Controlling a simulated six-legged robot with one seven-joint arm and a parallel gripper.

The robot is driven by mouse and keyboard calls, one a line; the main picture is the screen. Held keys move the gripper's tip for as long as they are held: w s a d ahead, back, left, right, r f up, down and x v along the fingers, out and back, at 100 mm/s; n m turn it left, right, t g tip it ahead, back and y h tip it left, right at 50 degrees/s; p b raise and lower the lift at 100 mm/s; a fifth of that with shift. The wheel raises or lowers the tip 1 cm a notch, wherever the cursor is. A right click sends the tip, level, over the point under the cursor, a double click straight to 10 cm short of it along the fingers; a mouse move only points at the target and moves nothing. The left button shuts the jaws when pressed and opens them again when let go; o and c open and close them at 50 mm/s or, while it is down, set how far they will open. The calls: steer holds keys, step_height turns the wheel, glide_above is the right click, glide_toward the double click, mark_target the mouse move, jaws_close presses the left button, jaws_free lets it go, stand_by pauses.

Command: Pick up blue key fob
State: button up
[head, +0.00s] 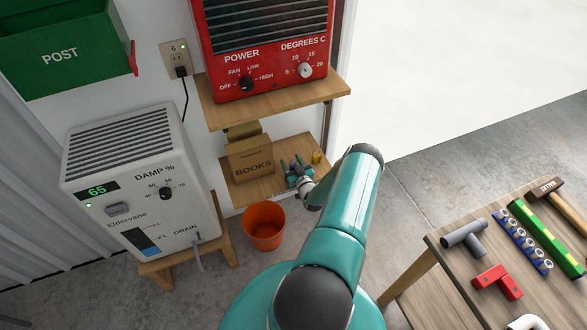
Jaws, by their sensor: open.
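My gripper (292,166) is at the end of my teal arm, over the lower wooden shelf (248,193). It is open, its fingers small and dark teal in this view. A small bluish patch shows at the fingers. I cannot tell whether it is the blue key fob or part of the gripper, nor whether anything touches it. A small yellow object (317,157) is on the shelf just right of the fingers.
A cardboard BOOKS box (250,158) stands left of my gripper. The upper shelf (275,101) carries a red heater (264,45) above. An orange bucket (264,226) and a white dehumidifier (140,185) are below left. A tool table (455,280) is at right.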

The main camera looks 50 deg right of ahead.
steer(key=c, duration=1)
steer(key=shift+c, duration=0.2)
